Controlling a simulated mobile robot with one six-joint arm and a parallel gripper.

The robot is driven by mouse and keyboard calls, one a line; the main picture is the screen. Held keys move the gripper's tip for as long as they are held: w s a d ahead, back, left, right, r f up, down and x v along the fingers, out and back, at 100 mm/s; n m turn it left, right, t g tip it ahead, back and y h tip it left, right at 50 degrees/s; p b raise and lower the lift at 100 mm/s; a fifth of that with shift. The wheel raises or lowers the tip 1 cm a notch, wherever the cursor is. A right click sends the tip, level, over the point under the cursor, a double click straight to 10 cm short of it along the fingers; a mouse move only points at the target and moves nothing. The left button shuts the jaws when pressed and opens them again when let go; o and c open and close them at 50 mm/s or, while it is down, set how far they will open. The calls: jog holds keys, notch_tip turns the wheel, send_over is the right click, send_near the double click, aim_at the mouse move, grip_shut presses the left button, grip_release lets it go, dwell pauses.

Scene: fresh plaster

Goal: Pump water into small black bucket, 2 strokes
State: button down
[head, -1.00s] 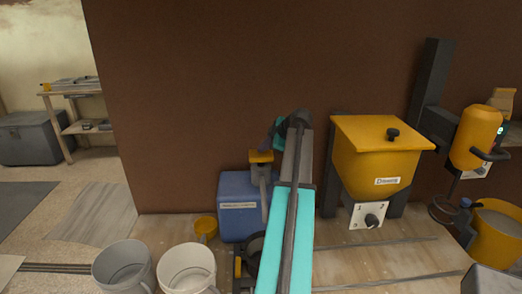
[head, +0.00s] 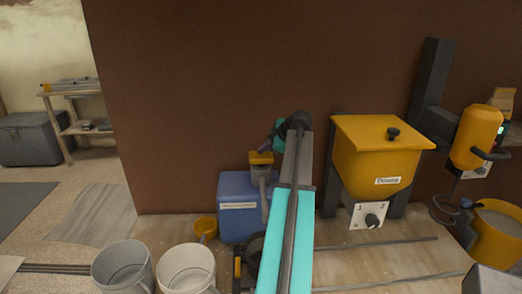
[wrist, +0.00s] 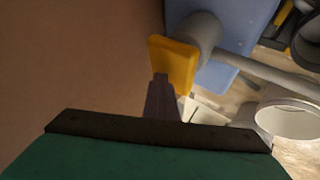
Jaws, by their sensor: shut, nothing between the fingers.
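The blue water container (head: 232,190) stands against the brown wall and carries a grey pump (head: 263,182) with a yellow top (head: 261,158). In the wrist view the yellow pump top (wrist: 172,66) is just ahead of my gripper (wrist: 160,78). The fingers are shut and empty, with their tips at or very near the top's lower edge; contact is unclear. A dark round vessel (head: 248,246), likely the small black bucket, stands in front of the container, partly hidden by my arm. The grey spout (wrist: 265,72) extends right in the wrist view.
A yellow hopper (head: 378,155) with a dial is to the right of my arm.

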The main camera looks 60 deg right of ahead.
aim_at(263, 155)
jog(key=shift+f+b, duration=0.5)
jog(key=shift+f, duration=0.35)
dwell(1.1)
jog(key=shift+r, duration=0.2)
jog(key=shift+r+p, duration=0.75)
jog(key=shift+r, duration=1.9)
notch_tip(263, 155, up, 5)
jog(key=shift+p, duration=0.65)
jog(key=shift+w, duration=0.15)
dwell(1.7)
